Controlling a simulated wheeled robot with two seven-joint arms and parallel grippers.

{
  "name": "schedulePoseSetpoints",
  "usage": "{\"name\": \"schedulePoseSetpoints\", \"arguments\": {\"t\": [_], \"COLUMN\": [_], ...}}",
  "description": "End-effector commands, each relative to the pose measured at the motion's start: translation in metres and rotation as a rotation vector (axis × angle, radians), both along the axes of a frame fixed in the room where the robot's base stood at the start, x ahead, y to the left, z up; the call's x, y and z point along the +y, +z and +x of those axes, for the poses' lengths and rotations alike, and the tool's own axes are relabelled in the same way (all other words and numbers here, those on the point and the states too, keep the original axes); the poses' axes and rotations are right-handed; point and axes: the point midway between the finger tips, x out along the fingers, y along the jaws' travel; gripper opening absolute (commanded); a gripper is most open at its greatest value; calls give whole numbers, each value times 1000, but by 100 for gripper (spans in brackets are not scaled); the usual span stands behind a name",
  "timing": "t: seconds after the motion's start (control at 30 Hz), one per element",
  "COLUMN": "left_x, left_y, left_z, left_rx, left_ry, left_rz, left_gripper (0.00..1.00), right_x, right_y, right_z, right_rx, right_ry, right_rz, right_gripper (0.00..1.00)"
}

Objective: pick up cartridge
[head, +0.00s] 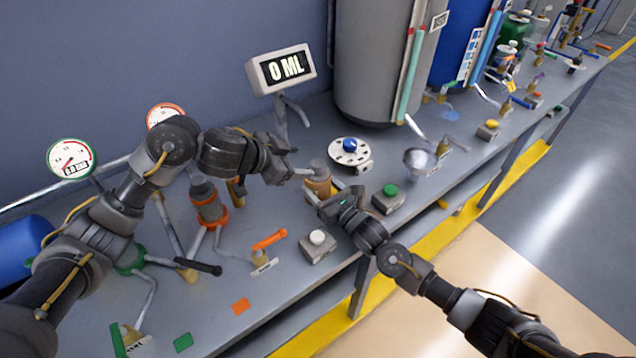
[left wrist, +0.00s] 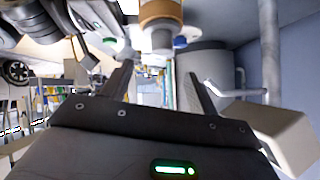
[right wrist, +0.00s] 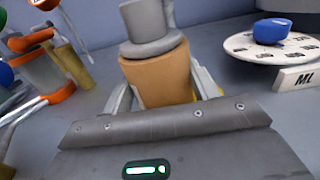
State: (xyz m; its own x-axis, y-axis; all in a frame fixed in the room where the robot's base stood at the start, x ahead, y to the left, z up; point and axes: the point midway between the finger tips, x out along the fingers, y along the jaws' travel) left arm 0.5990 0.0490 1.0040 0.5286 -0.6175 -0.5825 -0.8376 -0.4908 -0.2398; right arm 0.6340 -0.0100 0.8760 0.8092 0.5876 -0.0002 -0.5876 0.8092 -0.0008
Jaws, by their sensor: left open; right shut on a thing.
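My left gripper (head: 299,173) is open and empty, just left of the cartridge's grey cap. In the left wrist view the cartridge (left wrist: 161,14) shows at the top, beyond the open fingers.
A display reading 0 ML (head: 282,69) stands behind. A white dial with a blue knob (head: 350,151), a green-button box (head: 388,199) and a white-button box (head: 318,245) are close by. An orange-banded cylinder (head: 209,207) stands left. Bare bench (head: 285,285) lies at the front.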

Motion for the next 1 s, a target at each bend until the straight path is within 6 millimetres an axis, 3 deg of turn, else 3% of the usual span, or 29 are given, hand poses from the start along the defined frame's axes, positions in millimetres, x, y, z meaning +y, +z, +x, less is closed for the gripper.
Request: {"name": "schedulePoseSetpoints", "arguments": {"t": [0.3, 0.5, 0.73, 1.0], "left_x": [-71, -93, -91, -61], "left_y": [27, 30, 17, -7], "left_z": [-2, -16, -37, -55], "left_rx": [-636, -945, -1160, -1201], "left_ry": [-272, -418, -610, -879], "left_rz": [446, 806, 1272, 1751], "left_gripper": [59, 59, 59, 59], "right_x": [0, 0, 0, 0], "right_y": [-1, -1, -1, -1], "right_z": [0, 0, 0, 0], "right_rx": [1, 2, 2, 2], "right_ry": [0, 0, 0, 0], "right_rz": [-1, -1, -1, -1], "right_gripper": [36, 36, 36, 36]}}
